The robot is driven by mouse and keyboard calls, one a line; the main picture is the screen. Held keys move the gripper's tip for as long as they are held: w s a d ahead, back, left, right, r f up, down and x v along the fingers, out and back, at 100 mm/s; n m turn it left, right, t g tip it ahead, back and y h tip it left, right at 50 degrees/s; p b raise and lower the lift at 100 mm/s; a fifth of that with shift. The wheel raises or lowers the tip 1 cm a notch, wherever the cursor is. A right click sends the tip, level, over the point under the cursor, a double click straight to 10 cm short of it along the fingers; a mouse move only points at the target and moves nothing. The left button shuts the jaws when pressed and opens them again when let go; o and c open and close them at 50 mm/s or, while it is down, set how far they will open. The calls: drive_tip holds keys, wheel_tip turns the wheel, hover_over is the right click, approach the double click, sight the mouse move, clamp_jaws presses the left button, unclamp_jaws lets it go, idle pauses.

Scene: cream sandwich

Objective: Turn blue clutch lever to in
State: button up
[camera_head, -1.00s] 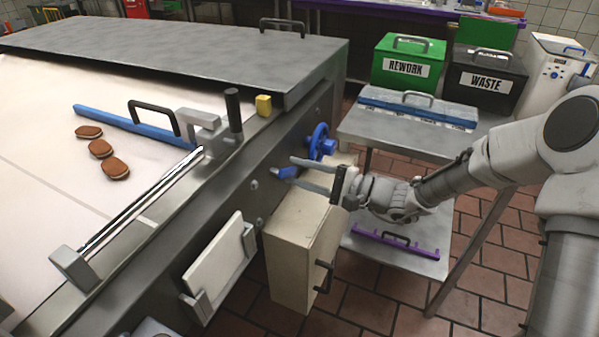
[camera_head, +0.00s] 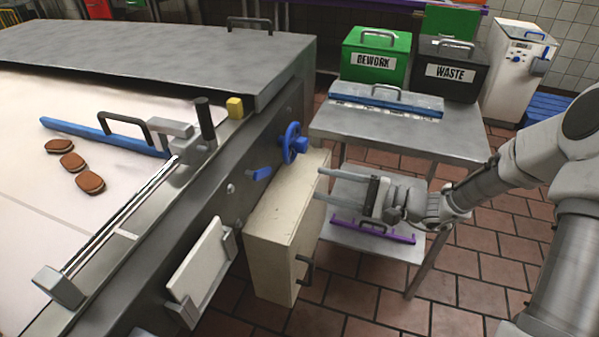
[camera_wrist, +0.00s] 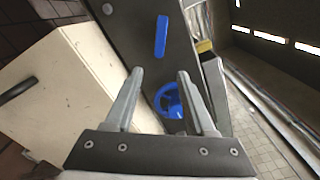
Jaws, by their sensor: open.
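The blue clutch lever (camera_head: 261,174) is a short flat blue bar on the dark side panel of the machine. It also shows in the wrist view (camera_wrist: 161,36), beyond my fingertips and lying along the panel. My gripper (camera_head: 320,184) is open and empty, to the right of the lever and apart from it. In the wrist view the two grey fingers (camera_wrist: 160,74) are spread with nothing between the tips. A blue handwheel (camera_head: 292,143) sits on the panel to the right of the lever; it shows between the fingers in the wrist view (camera_wrist: 169,101).
A cream cabinet (camera_head: 272,230) stands against the panel below the lever. A white board (camera_head: 199,262) hangs in a holder on the panel's near part.

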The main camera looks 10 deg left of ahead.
drive_tip(key=d, duration=0.5)
drive_tip(key=shift+s+p, duration=0.2)
drive_tip(key=shift+p, duration=0.1)
drive_tip(key=s+d+r+n+g+h, duration=0.2)
drive_tip(key=s+n+h, duration=0.1)
drive_tip(key=s+h, duration=0.25)
drive_tip(key=s+d+r+n+g+h, duration=0.1)
drive_tip(key=s+r+n+h, duration=0.25)
drive_tip(key=s, duration=0.35)
drive_tip(key=s+d+r+t+h, duration=0.3)
drive_tip(key=s+d+r+h, duration=0.1)
drive_tip(key=d, duration=0.2)
drive_tip(key=s+d+r+t+h, duration=0.3)
drive_tip(key=d+r+t+h, duration=0.15)
drive_tip(key=d, duration=0.25)
wheel_tip(320, 180, up, 20)
drive_tip(key=p, duration=2)
drive_tip(key=shift+s+r, duration=0.15)
drive_tip(key=shift+g+h, duration=0.25)
